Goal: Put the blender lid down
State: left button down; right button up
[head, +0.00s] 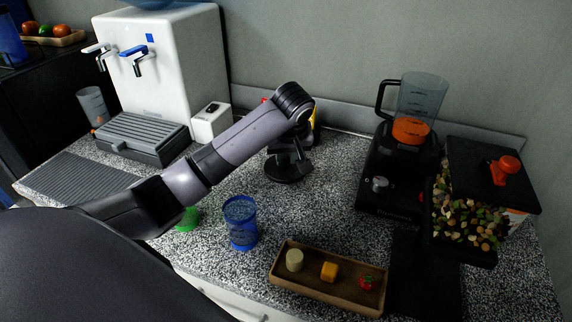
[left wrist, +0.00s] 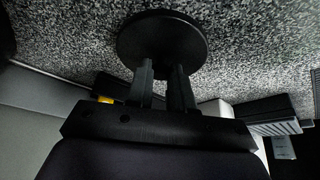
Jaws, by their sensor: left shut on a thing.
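The blender lid (head: 286,171) is a black round disc. My left gripper (head: 287,151) points down and is shut on its top in the middle of the counter. In the left wrist view the lid (left wrist: 162,36) lies flat beyond the two fingers (left wrist: 160,74), which hold a part of it hidden between them. I cannot tell whether its underside touches the counter. The blender (head: 409,100) stands to the right on its black base, its clear jar uncovered with orange contents. My right gripper is not in view.
A blue cup (head: 240,222) and a wooden tray (head: 323,296) with small food pieces stand at the front of the counter (head: 330,215). A nut dispenser (head: 487,178) is at the right, a white water dispenser (head: 175,60) at the back left. Speckled counter between lid and tray is clear.

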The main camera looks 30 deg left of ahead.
aim_at(286, 167)
pick_arm(q)
jog(key=shift+f, duration=1.5)
jog(key=shift+f, duration=0.15)
jog(key=c, duration=1)
grip_release()
jog(key=v, duration=1.2)
